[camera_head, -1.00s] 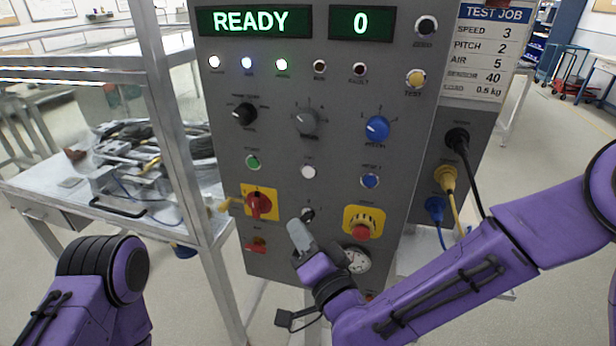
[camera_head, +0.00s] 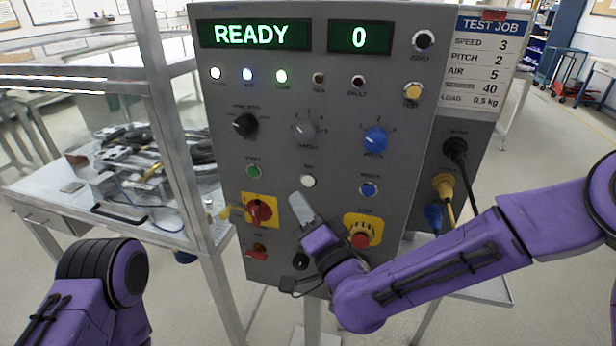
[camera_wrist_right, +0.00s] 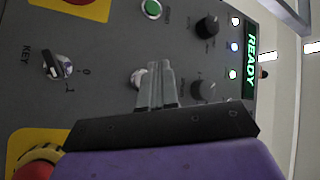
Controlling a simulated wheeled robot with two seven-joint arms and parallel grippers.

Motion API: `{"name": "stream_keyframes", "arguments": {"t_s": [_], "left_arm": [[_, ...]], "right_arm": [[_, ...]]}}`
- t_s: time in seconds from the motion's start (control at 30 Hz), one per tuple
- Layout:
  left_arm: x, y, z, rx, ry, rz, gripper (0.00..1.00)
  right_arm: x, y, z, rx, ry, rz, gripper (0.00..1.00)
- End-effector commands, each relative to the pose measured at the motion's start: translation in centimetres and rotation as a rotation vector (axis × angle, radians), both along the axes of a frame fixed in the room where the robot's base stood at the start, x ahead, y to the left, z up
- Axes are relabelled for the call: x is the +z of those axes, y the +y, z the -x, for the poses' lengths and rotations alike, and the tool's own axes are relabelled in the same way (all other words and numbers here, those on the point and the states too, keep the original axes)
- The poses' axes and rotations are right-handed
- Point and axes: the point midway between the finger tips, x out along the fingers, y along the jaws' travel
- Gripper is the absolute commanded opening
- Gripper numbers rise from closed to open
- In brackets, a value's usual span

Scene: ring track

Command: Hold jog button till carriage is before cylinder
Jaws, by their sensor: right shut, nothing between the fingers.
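The white jog button (camera_head: 308,181) sits mid-panel on the grey control panel (camera_head: 330,80), under a small label. It also shows in the right wrist view (camera_wrist_right: 138,77), partly hidden behind my fingers. My right gripper (camera_head: 299,200) is shut and empty, its fingertips just below the button in the head view. In the right wrist view the closed fingers (camera_wrist_right: 160,72) overlap the button's edge; whether they touch it I cannot tell. My left gripper is out of view; only part of that arm shows. I cannot make out the carriage or the cylinder among the machinery (camera_head: 150,160) on the left bench.
The display (camera_head: 255,34) reads READY and the other (camera_head: 359,37) reads 0. A red emergency stop (camera_head: 362,235) on yellow, a red rotary switch (camera_head: 260,210), and a key switch (camera_wrist_right: 60,66) lie close to my right gripper. A metal frame post (camera_head: 165,130) stands left.

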Motion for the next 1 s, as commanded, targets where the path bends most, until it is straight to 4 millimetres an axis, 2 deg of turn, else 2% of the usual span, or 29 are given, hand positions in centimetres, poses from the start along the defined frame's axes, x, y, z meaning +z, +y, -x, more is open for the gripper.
{"name": "stream_keyframes", "arguments": {"t_s": [0.1, 0.3, 1.0], "left_arm": [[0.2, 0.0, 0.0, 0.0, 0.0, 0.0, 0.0], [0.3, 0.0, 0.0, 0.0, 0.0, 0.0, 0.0], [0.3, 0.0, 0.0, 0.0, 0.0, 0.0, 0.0]], "right_arm": [[0.0, -0.5, -1.5, -0.002, -0.001, 0.0, 0.0], [0.0, -0.9, -2.8, 0.0, 0.0, 0.0, 0.0], [0.0, -1.0, -3.0, 0.001, 0.0, 0.001, 0.0]]}}
